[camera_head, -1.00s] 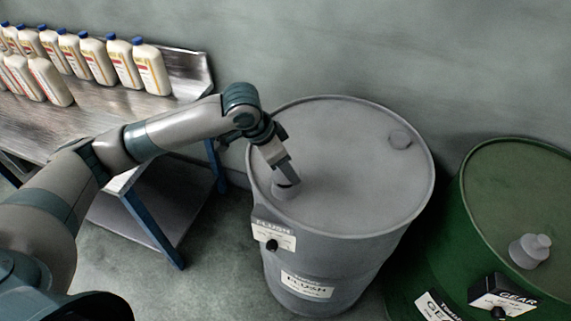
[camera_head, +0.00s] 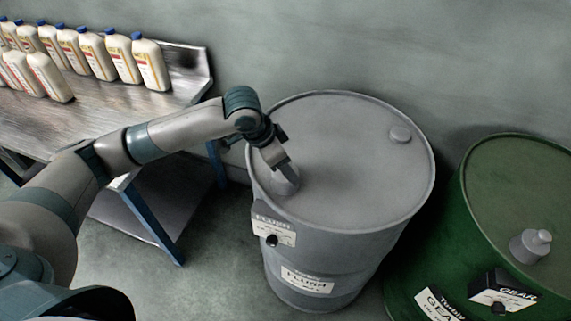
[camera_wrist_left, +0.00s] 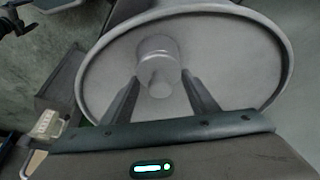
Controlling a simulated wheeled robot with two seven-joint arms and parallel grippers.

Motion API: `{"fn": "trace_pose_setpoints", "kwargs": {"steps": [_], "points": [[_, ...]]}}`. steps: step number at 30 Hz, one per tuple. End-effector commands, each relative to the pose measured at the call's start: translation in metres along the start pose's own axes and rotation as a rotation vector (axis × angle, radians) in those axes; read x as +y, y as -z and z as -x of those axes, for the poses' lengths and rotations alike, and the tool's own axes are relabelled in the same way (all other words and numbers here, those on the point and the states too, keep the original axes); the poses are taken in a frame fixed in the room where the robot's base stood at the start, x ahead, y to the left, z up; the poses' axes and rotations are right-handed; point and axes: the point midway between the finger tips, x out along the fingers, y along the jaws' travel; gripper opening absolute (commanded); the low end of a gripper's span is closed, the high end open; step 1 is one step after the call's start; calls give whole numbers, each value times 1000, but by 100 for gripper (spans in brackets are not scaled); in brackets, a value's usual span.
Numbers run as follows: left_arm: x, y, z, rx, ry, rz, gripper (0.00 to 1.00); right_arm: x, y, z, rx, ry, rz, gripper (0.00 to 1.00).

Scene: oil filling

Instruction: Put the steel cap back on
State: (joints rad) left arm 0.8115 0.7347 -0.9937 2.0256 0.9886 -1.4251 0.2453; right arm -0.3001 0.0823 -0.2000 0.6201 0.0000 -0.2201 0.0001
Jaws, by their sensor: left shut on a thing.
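The grey drum (camera_head: 345,165) has a FLUSH label and a short round neck on the left of its lid. The steel cap (camera_head: 285,182) sits at that neck. In the left wrist view, the cap's small round knob (camera_wrist_left: 160,88) shows between the fingers, in front of the wider round part. My left gripper (camera_head: 284,166) reaches down from the upper left and is shut on the cap. The fingers hide part of the cap in the head view, so I cannot tell how tightly it sits. My right gripper is not in view.
A green GEAR drum (camera_head: 515,190) with its own capped neck (camera_head: 530,246) stands at the right. A steel bench (camera_head: 95,120) with several white bottles (camera_head: 148,65) stands at the left. A small round bung (camera_head: 400,133) is on the grey drum's far right.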

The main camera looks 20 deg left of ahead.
Motion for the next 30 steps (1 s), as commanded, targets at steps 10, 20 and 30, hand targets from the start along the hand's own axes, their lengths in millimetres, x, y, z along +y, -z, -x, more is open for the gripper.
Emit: {"fn": "trace_pose_setpoints", "kwargs": {"steps": [10, 20, 30], "points": [[0, 0, 0, 1, 0, 0, 76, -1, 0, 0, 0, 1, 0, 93], [0, 0, 2, 1, 0, 0, 76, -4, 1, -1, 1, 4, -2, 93], [-1, 0, 34, 2, 3, -1, 76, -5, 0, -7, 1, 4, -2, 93]]}}
